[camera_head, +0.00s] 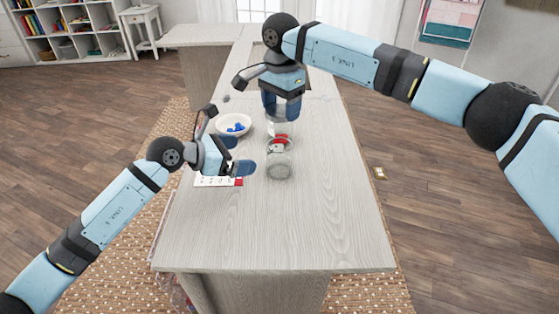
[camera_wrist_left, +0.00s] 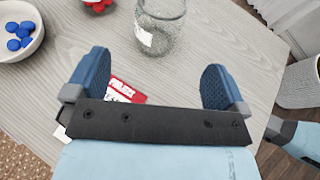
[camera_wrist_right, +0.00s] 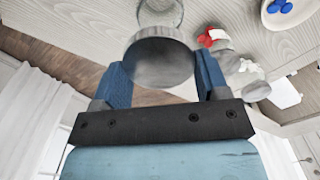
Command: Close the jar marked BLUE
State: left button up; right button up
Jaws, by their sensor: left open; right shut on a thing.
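A clear, empty-looking glass jar (camera_head: 279,166) stands on the table; it also shows in the left wrist view (camera_wrist_left: 160,25). No BLUE marking is legible on it. My left gripper (camera_head: 239,156) is open, to the left of this jar, with nothing between its fingers (camera_wrist_left: 155,85). My right gripper (camera_head: 282,108) is shut on a round grey metal lid (camera_wrist_right: 160,63), held above the table. A jar with red pieces (camera_head: 280,142) stands just behind the empty jar. A white bowl (camera_wrist_right: 268,18) holds several blue pieces (camera_head: 236,127).
A red and white card (camera_head: 220,182) lies on the table at the left edge, partly under my left gripper. Another jar with white contents (camera_wrist_right: 246,75) shows in the right wrist view. The front of the wooden table (camera_head: 275,230) is clear.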

aim_at(269, 154)
pick_arm(q)
jog(key=x, duration=1.2)
jog(key=c, duration=1.3)
jog(key=shift+o, duration=0.2)
pick_arm(e)
jog(key=shift+f, duration=2.6)
jog(key=shift+w, duration=0.1)
jog(key=shift+f, duration=0.85)
jog(key=shift+f, duration=0.65)
pick_arm(q)
jog(key=c, duration=0.5)
jog(key=shift+o, duration=0.2)
pick_arm(e)
jog(key=m, duration=0.6)
jog(key=shift+d+m, duration=0.1)
jog(key=shift+m, duration=0.2)
